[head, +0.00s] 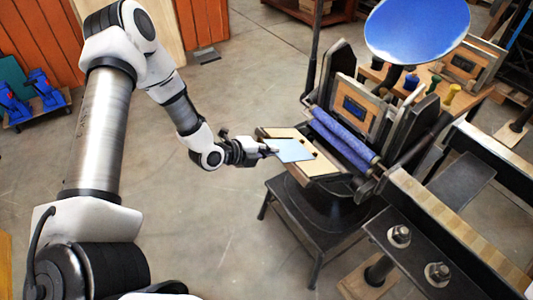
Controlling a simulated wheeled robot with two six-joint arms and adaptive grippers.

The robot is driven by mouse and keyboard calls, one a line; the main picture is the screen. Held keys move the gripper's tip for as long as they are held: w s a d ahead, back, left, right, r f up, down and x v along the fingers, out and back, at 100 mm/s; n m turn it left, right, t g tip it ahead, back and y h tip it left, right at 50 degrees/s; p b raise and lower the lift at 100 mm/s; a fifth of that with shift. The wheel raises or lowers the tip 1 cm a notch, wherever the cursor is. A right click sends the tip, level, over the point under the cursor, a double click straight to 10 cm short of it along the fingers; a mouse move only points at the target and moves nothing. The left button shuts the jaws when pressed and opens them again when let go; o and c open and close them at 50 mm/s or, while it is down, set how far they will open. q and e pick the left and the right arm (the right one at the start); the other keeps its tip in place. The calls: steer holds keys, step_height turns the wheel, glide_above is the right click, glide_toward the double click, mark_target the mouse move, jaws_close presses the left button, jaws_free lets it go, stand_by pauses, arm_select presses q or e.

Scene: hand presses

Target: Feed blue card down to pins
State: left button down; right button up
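The blue card (294,150) is pale blue and lies flat over the wooden feed board (318,166) of the hand press. My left gripper (268,151) is at the card's left edge, with its fingers shut on that edge. Small dark pins (316,155) show on the board just right of the card. I cannot tell whether the card touches the board or the pins. The blue rollers (343,141) of the press lie right of the board. My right gripper is not in view.
A round blue disc (417,28) stands above the press. Another press with a wood-topped beam and large bolts (399,236) fills the lower right. A cart with blue items (38,100) stands at far left. The floor (215,220) below my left arm is clear.

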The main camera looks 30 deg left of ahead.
arm_select(q)
steer(key=shift+w+d+f, duration=0.2)
steer(key=shift+w, duration=0.15)
steer(key=c, duration=1.2)
jaws_free()
steer(key=shift+c, duration=0.2)
steer(key=shift+c, duration=0.4)
steer(key=shift+r, duration=0.1)
steer(key=p+v, duration=0.4)
steer(key=p, duration=0.1)
steer(key=shift+s+a, duration=0.1)
steer(key=shift+s, duration=0.1)
